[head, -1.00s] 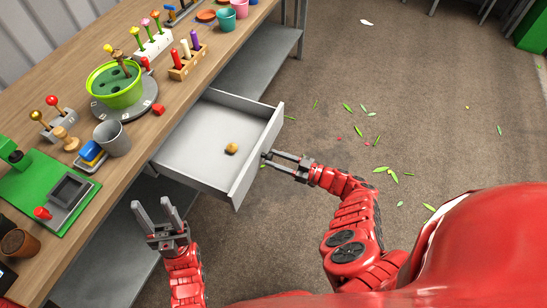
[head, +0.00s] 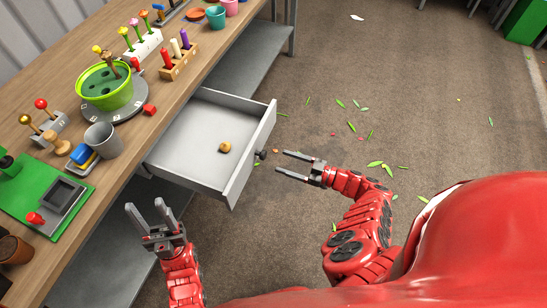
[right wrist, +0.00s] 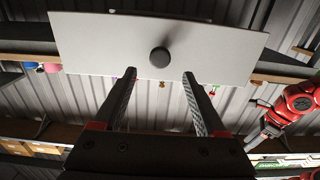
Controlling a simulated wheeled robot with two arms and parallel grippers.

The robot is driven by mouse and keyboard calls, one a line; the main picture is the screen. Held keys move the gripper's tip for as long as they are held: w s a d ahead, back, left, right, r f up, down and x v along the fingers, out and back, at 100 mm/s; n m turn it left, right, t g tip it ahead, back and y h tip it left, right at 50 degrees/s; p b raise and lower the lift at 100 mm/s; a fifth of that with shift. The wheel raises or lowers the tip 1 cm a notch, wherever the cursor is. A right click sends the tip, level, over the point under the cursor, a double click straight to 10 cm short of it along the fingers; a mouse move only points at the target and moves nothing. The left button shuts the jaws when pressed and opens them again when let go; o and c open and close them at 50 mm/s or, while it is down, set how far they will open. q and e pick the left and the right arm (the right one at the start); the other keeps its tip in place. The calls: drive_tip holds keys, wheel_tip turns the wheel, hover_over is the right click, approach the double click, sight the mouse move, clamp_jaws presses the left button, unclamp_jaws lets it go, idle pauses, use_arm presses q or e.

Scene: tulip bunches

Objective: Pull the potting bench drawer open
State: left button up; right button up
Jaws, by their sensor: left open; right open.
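The potting bench drawer (head: 193,141) stands pulled out from under the bench top in the head view. A small tan round object (head: 225,147) lies inside it. The dark round knob (head: 261,154) is on the drawer's front panel (head: 250,155). My right gripper (head: 280,163) is open and empty, a little to the right of the knob and apart from it. In the right wrist view the knob (right wrist: 160,57) shows beyond and between the open fingers, on the pale drawer front (right wrist: 100,45). My left gripper (head: 145,208) is open and empty, in front of the bench, left of the drawer.
The bench top (head: 60,90) holds a green pot (head: 106,92), a grey cup (head: 103,140), a wooden peg rack (head: 180,62) and a green mat (head: 25,200). A grey shelf (head: 235,75) lies below. Leaves are scattered on the open floor (head: 400,110) at right.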

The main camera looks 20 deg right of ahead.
drive_tip(key=b+v, duration=0.2)
drive_tip(key=v, duration=0.9)
drive_tip(key=shift+b, duration=0.4)
